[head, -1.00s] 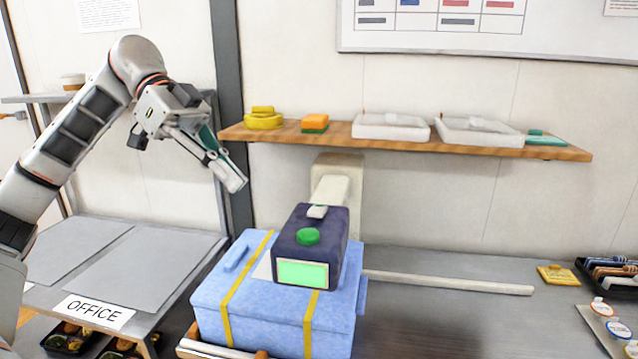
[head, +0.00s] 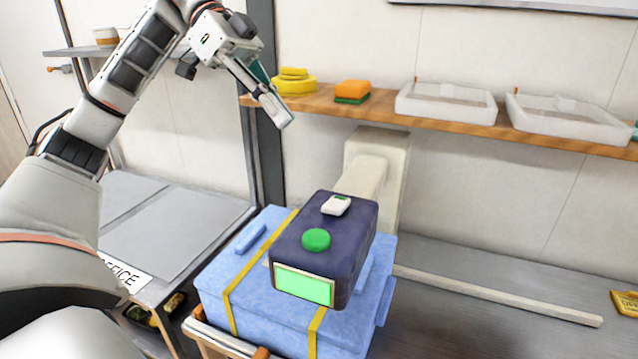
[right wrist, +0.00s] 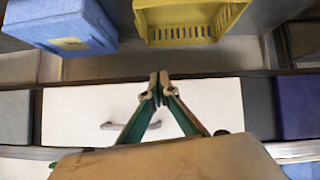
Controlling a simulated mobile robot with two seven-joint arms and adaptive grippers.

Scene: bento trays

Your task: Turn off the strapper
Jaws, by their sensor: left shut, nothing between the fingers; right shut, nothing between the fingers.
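The strapper (head: 290,257) is a dark navy head with a round green button (head: 316,239), a lit green screen (head: 304,284) and a small white switch (head: 336,205) with a green mark on top. It juts over a blue box (head: 213,285) that has yellow straps. My left gripper (head: 284,118) is shut and empty, raised up and left of the strapper, in front of the shelf's left end, apart from the strapper. My right gripper (right wrist: 158,86) is shut and empty in the right wrist view; it is outside the head view.
A wooden shelf (head: 380,120) on the wall holds sponges (head: 353,91), yellow pieces (head: 293,82) and white trays (head: 447,101). A grey stand (head: 180,232) labelled OFFICE is at left. The right wrist view shows a yellow crate (right wrist: 190,32) and a blue box (right wrist: 62,22). The counter's right is mostly clear.

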